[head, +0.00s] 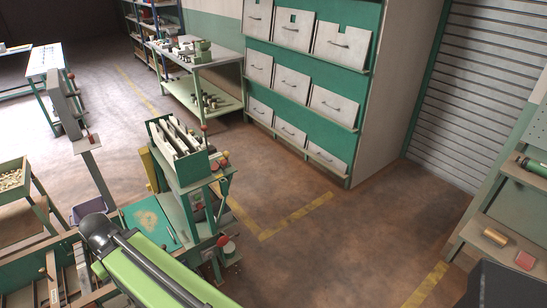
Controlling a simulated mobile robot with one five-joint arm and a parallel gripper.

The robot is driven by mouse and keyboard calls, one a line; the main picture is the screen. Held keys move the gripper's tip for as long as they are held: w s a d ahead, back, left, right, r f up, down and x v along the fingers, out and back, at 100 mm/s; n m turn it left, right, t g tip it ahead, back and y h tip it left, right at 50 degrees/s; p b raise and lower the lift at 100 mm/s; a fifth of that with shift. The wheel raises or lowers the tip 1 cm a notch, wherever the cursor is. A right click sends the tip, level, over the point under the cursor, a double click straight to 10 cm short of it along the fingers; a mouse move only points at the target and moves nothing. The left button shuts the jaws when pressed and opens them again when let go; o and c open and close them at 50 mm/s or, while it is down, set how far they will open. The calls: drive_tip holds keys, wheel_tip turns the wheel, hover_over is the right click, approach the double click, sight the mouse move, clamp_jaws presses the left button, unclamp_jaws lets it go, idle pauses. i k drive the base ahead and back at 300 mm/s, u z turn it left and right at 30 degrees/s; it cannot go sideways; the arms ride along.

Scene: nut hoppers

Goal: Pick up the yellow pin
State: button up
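No object in the head view is clearly a yellow pin. The nearest match is a short brass-yellow cylinder (495,236) lying on its side on the shelf (508,250) at the right edge. A red block (525,260) lies just right of it. My green and black arm reaches up from the bottom centre to the lower left, well away from that shelf. No gripper fingers can be made out.
A green machine stand (190,200) with red-knobbed levers stands beside my arm. A cabinet (318,85) with pale drawer fronts and a bench (205,62) stand behind. The floor at centre right is clear.

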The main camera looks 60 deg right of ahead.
sight(226, 154)
drive_tip(key=z, duration=0.1)
drive_tip(key=i, duration=1)
drive_tip(key=u, duration=0.05)
